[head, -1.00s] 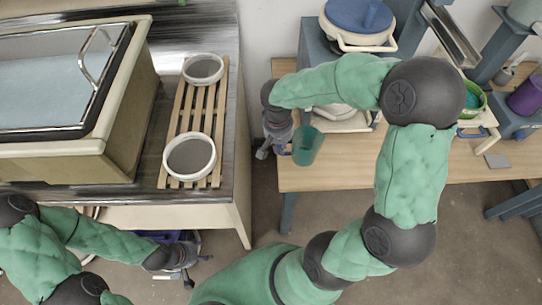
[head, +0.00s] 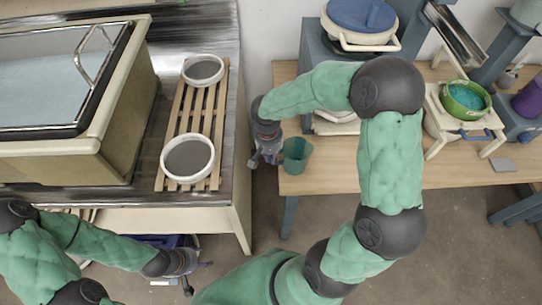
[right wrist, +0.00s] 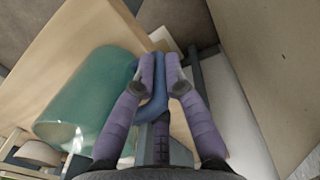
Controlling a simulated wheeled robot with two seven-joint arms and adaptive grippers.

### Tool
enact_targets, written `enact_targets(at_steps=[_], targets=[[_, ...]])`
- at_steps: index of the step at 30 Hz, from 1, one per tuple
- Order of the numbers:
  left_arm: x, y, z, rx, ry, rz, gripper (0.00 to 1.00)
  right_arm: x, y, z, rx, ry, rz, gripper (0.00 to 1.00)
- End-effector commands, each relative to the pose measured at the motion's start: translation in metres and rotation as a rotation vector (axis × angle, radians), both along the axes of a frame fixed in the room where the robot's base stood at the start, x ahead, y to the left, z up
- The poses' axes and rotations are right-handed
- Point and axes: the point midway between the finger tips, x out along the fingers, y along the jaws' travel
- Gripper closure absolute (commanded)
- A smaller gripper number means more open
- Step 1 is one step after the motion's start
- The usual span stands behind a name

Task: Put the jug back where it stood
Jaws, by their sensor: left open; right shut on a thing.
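The jug (head: 296,157) is a translucent teal vessel with a blue handle. In the head view it is near the left end of the wooden bench. In the right wrist view, the jug (right wrist: 88,98) lies left of the fingers, with its blue handle (right wrist: 155,108) between them. My right gripper (head: 262,158) is shut on this handle; the fingers also show in the right wrist view (right wrist: 164,72). I cannot tell whether the jug touches the bench. My left gripper (head: 194,276) is open and empty, low by the front of the sink unit.
The wooden bench (head: 345,178) has bare room right of the jug. A green bucket (head: 466,100) stands on a cream stand (head: 436,152) further right. Two white-rimmed sieves (head: 188,158) sit on a slatted rack (head: 215,120) at left. A gap separates sink unit and bench.

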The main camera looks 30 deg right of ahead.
Motion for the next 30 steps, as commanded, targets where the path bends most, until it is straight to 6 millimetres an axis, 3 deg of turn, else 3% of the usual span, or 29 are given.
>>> enact_targets(at_steps=[2, 3, 5, 6, 19, 30], targets=[[0.0, 0.0, -0.003, 0.0, 0.0, 0.0, 0.43, 0.0, 0.0, -0.003, 0.0, 0.0, 0.0, 1.0], [0.0, 0.0, -0.004, 0.0, 0.0, 0.0, 0.43, 0.0, 0.0, -0.004, 0.0, 0.0, 0.0, 0.85], [0.0, 0.0, -0.003, 0.0, 0.0, 0.0, 0.43, 0.0, 0.0, -0.003, 0.0, 0.0, 0.0, 0.68], [0.0, 0.0, -0.003, 0.0, 0.0, 0.0, 0.43, 0.0, 0.0, -0.003, 0.0, 0.0, 0.0, 0.64], [0.0, 0.0, 0.003, 0.0, 0.0, 0.0, 0.43, 0.0, 0.0, 0.003, 0.0, 0.0, 0.0, 0.64], [0.0, 0.0, 0.025, 0.0, 0.0, 0.0, 0.43, 0.003, 0.004, 0.073, -0.001, -0.003, 0.0, 0.64]])
